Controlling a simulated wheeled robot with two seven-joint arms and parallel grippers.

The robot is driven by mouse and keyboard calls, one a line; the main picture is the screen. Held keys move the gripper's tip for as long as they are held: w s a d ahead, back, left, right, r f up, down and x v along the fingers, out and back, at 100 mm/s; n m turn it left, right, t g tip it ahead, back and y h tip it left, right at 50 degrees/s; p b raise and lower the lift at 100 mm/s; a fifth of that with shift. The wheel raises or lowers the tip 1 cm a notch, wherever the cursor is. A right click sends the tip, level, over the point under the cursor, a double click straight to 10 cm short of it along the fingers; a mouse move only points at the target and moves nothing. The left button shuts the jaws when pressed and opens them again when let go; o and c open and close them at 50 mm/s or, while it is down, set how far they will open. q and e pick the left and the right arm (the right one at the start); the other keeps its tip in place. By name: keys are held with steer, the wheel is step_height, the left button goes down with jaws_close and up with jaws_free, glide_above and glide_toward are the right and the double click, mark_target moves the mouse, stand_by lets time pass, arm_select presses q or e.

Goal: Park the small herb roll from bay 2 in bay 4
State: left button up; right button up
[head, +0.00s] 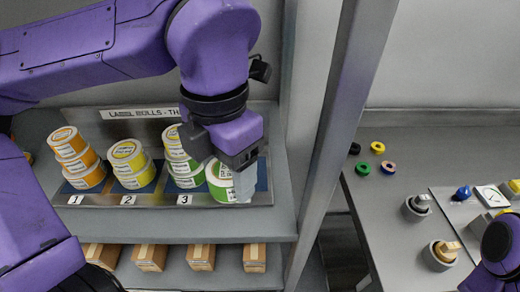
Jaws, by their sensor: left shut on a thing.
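My left gripper (243,185) is over the right end of the label roll rack, at the fourth bay. It is shut on a green and white label roll (219,178), the small herb roll. The roll is at or just above the bay floor; I cannot tell whether it touches. Bay 2 (128,200) holds a stack of yellow-labelled rolls (133,163). The bay 4 number is hidden behind the roll and gripper. My right gripper is not in view; only part of my right arm shows at the right edge.
Bay 1 holds orange rolls (78,157). Bay 3 holds a stack of green-labelled rolls (182,160) close left of the held roll. Cardboard boxes (150,257) sit on the shelf below. A grey post (345,110) separates the rack from a bench (400,165) with coloured rings.

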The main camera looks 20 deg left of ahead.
arm_select(q)
steer(key=shift+w+a+f+p, duration=0.1)
steer(key=shift+w+a+p, duration=0.05)
steer(key=shift+w, duration=0.35)
steer(key=shift+w+a+p, duration=0.1)
steer(key=shift+w+p, duration=0.05)
steer(key=shift+w, duration=0.35)
steer(key=w+a+f+p, duration=0.1)
steer(key=w+f, duration=0.1)
steer(key=w, duration=0.1)
steer(key=w+a+f+p, duration=0.1)
steer(key=w+f, duration=0.2)
steer(key=w+a+f+p, duration=0.1)
steer(key=w+f, duration=0.1)
steer(key=w, duration=0.1)
steer(key=shift+w+a+f, duration=0.3)
steer(key=shift+a+f, duration=0.1)
steer(key=shift+w+a+f+p, duration=0.2)
steer(key=shift+f+p, duration=0.15)
steer(key=shift+f, duration=0.2)
steer(key=f, duration=0.3)
steer(key=shift+w, duration=0.2)
steer(key=shift+w+f, duration=0.15)
steer(key=shift+f, duration=0.2)
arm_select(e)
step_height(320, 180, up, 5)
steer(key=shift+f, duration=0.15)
